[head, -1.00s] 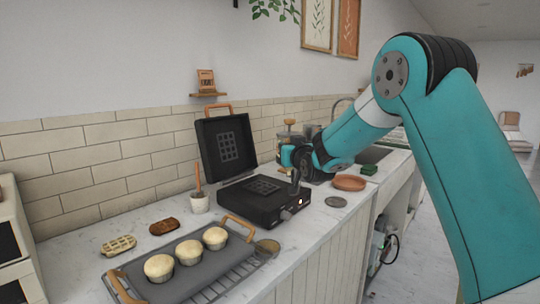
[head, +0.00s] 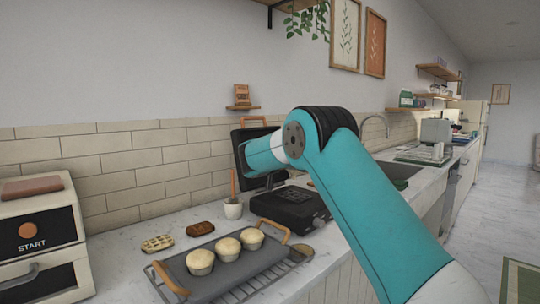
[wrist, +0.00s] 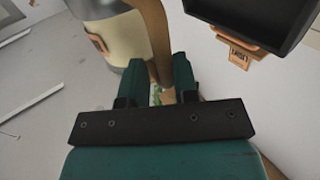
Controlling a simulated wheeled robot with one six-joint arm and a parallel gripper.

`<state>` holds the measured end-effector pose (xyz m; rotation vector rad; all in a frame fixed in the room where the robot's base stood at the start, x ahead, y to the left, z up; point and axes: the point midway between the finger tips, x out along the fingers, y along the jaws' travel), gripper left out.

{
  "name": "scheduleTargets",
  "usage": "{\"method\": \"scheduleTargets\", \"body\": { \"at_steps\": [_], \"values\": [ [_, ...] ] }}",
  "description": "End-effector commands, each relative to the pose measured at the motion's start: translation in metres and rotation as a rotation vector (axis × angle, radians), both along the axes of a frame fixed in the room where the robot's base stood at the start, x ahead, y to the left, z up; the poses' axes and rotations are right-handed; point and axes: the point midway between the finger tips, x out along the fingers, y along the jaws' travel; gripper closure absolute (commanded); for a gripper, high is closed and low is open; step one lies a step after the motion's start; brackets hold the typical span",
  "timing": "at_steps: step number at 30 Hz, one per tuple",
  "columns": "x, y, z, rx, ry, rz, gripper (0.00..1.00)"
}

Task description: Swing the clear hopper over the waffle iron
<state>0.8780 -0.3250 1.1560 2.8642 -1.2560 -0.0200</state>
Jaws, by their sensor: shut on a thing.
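The clear hopper (wrist: 118,38) shows in the wrist view at upper left, with pale cream contents and a brown curved handle (wrist: 153,35). My gripper (wrist: 160,72) is shut on that handle, its two teal fingers on either side. In the head view my arm hides the gripper and the hopper. The black waffle iron (head: 290,207) sits on the counter with its lid (head: 243,160) raised, partly behind my arm. The dark lid (wrist: 262,18) also shows at the upper right of the wrist view. I cannot tell exactly where the hopper is over the iron.
A grey tray (head: 215,272) with three pale-topped cups lies on a wire rack in front. A waffle (head: 157,243), a brown piece (head: 200,229) and a white pot (head: 233,210) stand nearby. A white oven (head: 40,240) is at left. The sink area is at right.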

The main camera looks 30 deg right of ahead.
Motion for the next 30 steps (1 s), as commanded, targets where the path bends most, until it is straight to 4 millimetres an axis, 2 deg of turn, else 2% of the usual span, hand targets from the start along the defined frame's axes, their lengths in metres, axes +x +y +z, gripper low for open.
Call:
{"method": "scheduleTargets", "body": {
  "at_steps": [1, 14, 15, 16, 30],
  "values": [
    [0.003, -0.003, 0.005, -0.005, -0.015, 0.007, 1.00],
    [0.009, 0.009, 0.006, -0.007, -0.016, 0.025, 1.00],
    [0.010, 0.010, 0.006, -0.007, -0.016, 0.026, 0.65],
    [0.010, 0.010, 0.006, -0.007, -0.016, 0.027, 0.62],
    [0.011, 0.021, 0.003, -0.002, -0.014, 0.038, 0.62]
  ]
}}
